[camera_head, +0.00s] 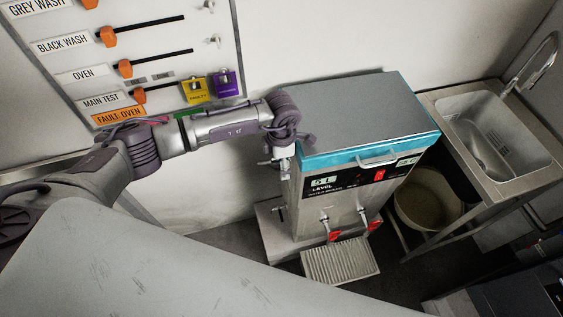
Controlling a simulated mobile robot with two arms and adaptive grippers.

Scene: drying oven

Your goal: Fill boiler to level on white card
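The boiler (342,200) is a steel box with a grey top and teal rim, upright against the back wall. Its dark front panel has a pale display (323,181) that seems to read "5L" above the word LEVEL. A smaller pale label (408,161) is at the panel's right; I cannot tell if either is the white card. A metal fitting (272,163) sticks out on the boiler's left side. My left gripper (291,138) is just above this fitting; its fingers are mostly hidden. My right gripper is out of view.
A steel sink (489,137) with a curved faucet (535,62) is at the right, with a beige bucket (428,200) below. A wall panel (165,45) with orange sliders and yellow and purple padlocks is at the upper left. A pale surface (170,262) fills the lower left.

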